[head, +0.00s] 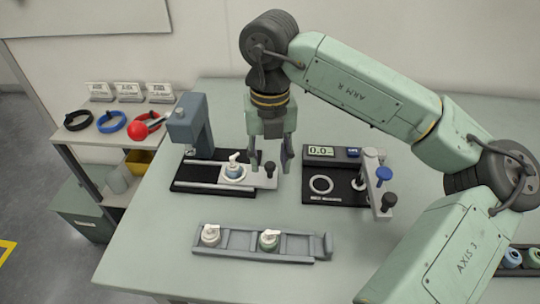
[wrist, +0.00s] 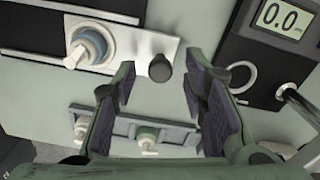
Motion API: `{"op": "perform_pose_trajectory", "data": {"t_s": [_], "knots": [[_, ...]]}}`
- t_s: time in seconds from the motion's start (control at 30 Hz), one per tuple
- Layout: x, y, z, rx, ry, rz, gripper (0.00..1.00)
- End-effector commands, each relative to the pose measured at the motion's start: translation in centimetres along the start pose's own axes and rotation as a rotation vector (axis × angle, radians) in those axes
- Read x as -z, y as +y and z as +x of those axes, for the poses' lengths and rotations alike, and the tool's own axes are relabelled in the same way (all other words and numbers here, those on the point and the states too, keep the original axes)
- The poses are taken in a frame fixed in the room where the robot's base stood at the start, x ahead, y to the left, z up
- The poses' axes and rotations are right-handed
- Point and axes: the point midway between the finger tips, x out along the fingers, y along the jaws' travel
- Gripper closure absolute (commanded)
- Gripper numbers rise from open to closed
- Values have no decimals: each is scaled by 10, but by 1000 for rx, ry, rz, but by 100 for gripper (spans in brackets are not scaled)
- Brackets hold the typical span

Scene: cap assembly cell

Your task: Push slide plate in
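The slide plate (head: 210,174) is a light grey bar on a black base, reaching out to the right from the press (head: 190,125). It bears a white pump cap with a blue ring (head: 235,170), and a black knob (head: 270,171) stands at its right end. My gripper (head: 270,158) is open and points down above the knob. In the wrist view, the knob (wrist: 160,68) shows in the gap between the open fingertips (wrist: 161,78), with nothing held. I cannot tell whether the fingertips reach down to the knob's height. The slide plate (wrist: 130,45) also shows there.
The press has a red-ball lever (head: 138,129) on its left. A gauge station with a display (head: 321,151) stands right of my gripper. A grey rack (head: 290,244) with two pump caps lies in front. A side shelf at left holds coloured rings. Bare table lies between.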

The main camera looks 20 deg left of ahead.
Motion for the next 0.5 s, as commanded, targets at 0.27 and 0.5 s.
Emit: {"op": "perform_pose_trajectory", "data": {"t_s": [0.27, 0.5], "knots": [[0, 0, 0, 0, 0, 0, 75], [0, 0, 0, 0, 0, 0, 91]]}}
